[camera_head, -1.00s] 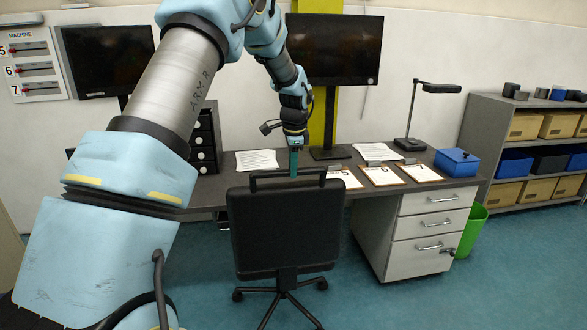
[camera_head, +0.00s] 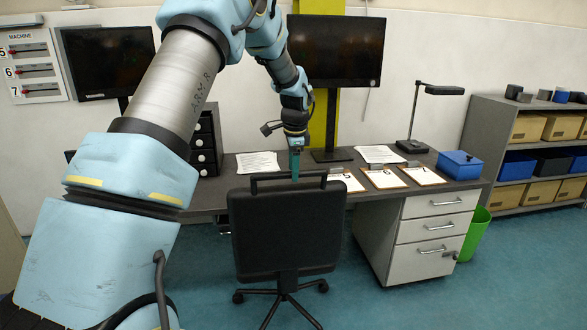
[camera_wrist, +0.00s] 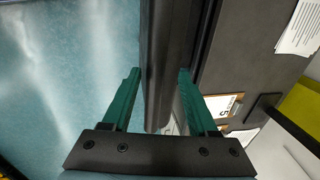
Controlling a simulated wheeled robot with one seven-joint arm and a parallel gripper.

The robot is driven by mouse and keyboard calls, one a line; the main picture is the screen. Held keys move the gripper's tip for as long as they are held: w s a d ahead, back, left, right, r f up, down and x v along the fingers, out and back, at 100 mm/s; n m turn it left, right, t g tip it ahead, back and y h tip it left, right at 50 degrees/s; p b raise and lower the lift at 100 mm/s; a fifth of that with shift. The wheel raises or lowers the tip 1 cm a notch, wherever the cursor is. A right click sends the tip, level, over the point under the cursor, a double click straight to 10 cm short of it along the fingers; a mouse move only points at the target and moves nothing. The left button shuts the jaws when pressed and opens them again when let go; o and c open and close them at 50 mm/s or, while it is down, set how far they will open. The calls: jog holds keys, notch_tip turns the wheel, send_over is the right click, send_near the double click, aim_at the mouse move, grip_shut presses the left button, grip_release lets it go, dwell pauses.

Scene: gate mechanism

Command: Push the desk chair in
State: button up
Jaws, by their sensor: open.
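The black desk chair (camera_head: 287,235) stands upright on its wheeled base in front of the desk (camera_head: 215,198), with its back toward me. A bar-shaped handle (camera_head: 262,179) runs along the top of its backrest. My gripper (camera_head: 295,178) points down at the top of the backrest, near the handle. In the wrist view my gripper (camera_wrist: 158,88) is open, with its green fingers on either side of the dark chair back (camera_wrist: 166,60). I cannot tell whether the fingers touch it. The chair's seat is hidden behind the backrest.
A drawer unit (camera_head: 432,230) stands under the desk to the right of the chair. A monitor (camera_head: 336,50), a lamp (camera_head: 412,120), a blue box (camera_head: 458,165) and clipboards (camera_head: 384,178) are on the desk. A green bin (camera_head: 474,235) and shelves (camera_head: 530,150) are further right.

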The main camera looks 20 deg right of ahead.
jog(key=b+v, duration=0.2)
jog(key=v, duration=0.8)
jog(key=shift+r+b, duration=0.4)
jog(key=s+a+f+n, duration=0.3)
jog(key=s+a+n, duration=0.2)
jog(key=a, duration=0.5)
jog(key=s+a+f+n, duration=0.3)
jog(key=s+a+n, duration=0.15)
jog(key=a, duration=0.45)
jog(key=s+a+f+n, duration=0.5)
jog(key=s+a+n, duration=0.3)
jog(key=s, duration=0.5)
jog(key=a, duration=0.2)
jog(key=shift+s+a+n+g, duration=0.15)
jog(key=shift+a+n+g, duration=0.2)
jog(key=shift+a+g, duration=0.05)
